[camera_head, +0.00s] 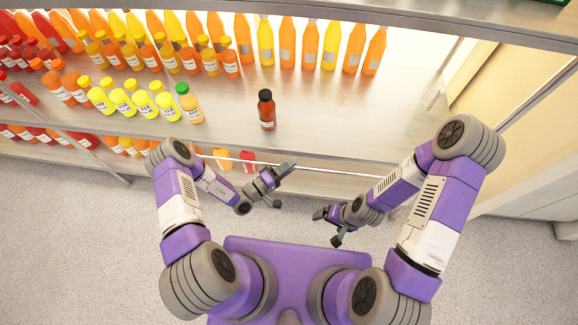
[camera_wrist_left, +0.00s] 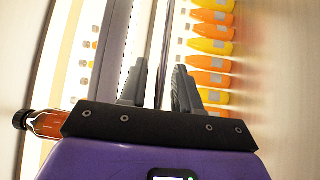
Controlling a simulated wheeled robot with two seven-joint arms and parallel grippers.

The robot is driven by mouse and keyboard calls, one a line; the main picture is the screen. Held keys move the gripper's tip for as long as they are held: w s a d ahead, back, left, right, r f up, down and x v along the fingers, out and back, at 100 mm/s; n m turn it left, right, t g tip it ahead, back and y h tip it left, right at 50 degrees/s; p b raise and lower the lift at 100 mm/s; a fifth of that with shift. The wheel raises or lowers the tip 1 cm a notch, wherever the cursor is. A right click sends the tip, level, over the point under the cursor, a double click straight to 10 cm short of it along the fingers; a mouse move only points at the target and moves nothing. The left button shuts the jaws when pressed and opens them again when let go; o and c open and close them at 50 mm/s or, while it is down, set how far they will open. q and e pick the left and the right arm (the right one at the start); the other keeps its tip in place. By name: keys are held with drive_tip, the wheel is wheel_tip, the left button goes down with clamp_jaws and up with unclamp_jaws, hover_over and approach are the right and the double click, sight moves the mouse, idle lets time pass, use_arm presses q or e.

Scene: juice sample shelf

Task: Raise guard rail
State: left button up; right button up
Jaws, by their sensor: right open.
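The guard rail (camera_head: 340,171) is a thin, pale metal bar along the front edge of the lit shelf. My left gripper (camera_head: 283,184) is open at the shelf front, with its upper finger overlapping the rail's line. In the left wrist view, thin metal bars (camera_wrist_left: 160,40) run upward between the two spread fingers of my left gripper (camera_wrist_left: 159,85); I cannot tell whether they touch. My right gripper (camera_head: 328,227) is open and empty, to the right of and lower than the left one, apart from the rail.
A dark red bottle with a black cap (camera_head: 267,110) stands alone on the shelf (camera_head: 330,120) behind the rail. Yellow and orange bottles (camera_head: 140,100) crowd the left, and a row of bottles (camera_head: 308,45) stands at the back.

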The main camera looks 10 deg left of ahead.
use_arm(q)
clamp_jaws()
drive_tip(key=s+n+g+p, duration=0.1)
drive_tip(key=p, duration=0.2)
drive_tip(key=s+r+n+g+y+p, duration=0.1)
drive_tip(key=p, duration=0.3)
drive_tip(key=s+n+g+y+p, duration=0.1)
drive_tip(key=p, duration=0.3)
drive_tip(key=shift+s+r, duration=0.15)
drive_tip(key=shift+r, duration=0.25)
drive_tip(key=shift+s+n+g+y+p, duration=0.45)
drive_tip(key=shift+n+g+p, duration=0.2)
drive_tip(key=shift+p, duration=0.8)
